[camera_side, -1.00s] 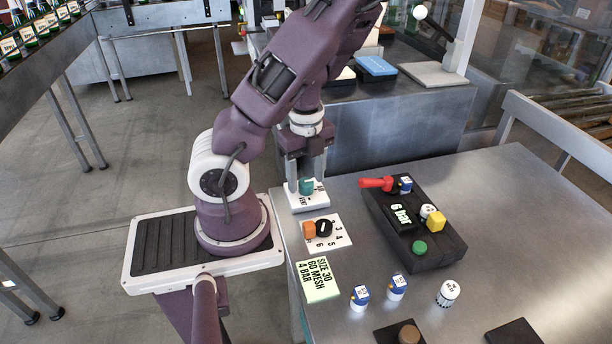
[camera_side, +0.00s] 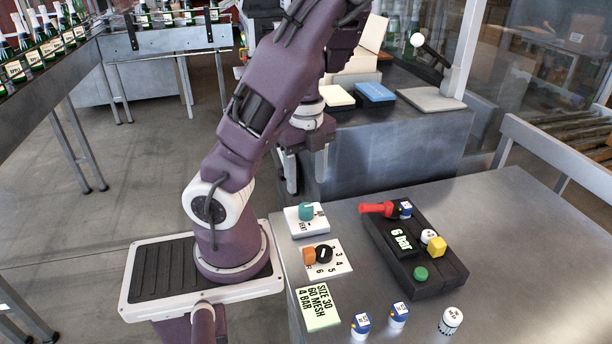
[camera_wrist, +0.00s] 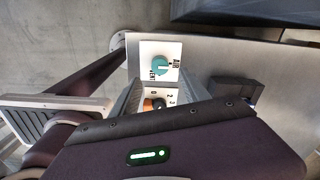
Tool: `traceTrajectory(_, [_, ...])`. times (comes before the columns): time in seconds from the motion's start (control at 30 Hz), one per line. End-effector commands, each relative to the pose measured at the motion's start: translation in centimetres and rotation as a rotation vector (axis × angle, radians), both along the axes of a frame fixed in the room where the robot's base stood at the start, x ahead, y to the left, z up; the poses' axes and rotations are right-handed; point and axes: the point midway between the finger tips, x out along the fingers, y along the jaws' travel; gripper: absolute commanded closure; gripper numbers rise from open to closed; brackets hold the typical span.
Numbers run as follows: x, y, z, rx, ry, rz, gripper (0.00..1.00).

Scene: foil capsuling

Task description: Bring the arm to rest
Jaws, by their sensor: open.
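My gripper (camera_side: 306,172) is open and empty in the side view, raised behind the vent plate. Its two fingers hang down apart, in front of the grey cabinet. The teal knob (camera_side: 306,210) sits on the white vent plate (camera_side: 291,225) at the table's left back corner and stands clear of my fingers. In the wrist view the teal knob (camera_wrist: 160,67) is fully visible on its plate. The wrist view also shows part of the orange-and-black selector (camera_wrist: 153,104) beyond my own housing. My arm rises from its base at the left of the table.
A numbered plate (camera_side: 338,262), a green-yellow card (camera_side: 318,307) and several small containers lie along the table's left and front. A black block (camera_side: 440,280) with a red-handled tool (camera_side: 377,208) stands mid-table. Bottles (camera_side: 45,45) line the conveyor at top left. The table's right side is clear.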

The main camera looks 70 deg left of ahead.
Motion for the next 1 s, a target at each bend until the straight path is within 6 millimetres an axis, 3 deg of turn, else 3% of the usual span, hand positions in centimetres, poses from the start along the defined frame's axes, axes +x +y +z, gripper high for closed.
traceTrajectory(0.27, [0.8, -0.1, -0.1, 0.001, -0.038, 0.008, 0.47])
traceTrajectory(0.33, [3.7, -0.3, -0.2, 0.003, -0.176, 0.05, 0.47])
traceTrajectory(0.4, [8.5, -0.5, 1.1, 0.016, -0.407, 0.159, 0.47])
traceTrajectory(0.5, [13.2, -0.3, 5.7, 0.034, -0.707, 0.439, 0.47])
traceTrajectory(0.57, [13.6, -0.5, 8.6, 0.026, -0.804, 0.635, 0.47])
traceTrajectory(0.67, [10.9, -2.6, 12.0, -0.034, -0.827, 0.95, 0.47])
traceTrajectory(0.77, [6.1, -7.7, 13.6, -0.141, -0.714, 1.163, 0.47])
traceTrajectory(0.9, [0.4, -15.1, 14.0, -0.265, -0.522, 1.257, 0.47])
traceTrajectory(1.0, [-1.7, -17.8, 14.0, -0.305, -0.448, 1.263, 0.47])
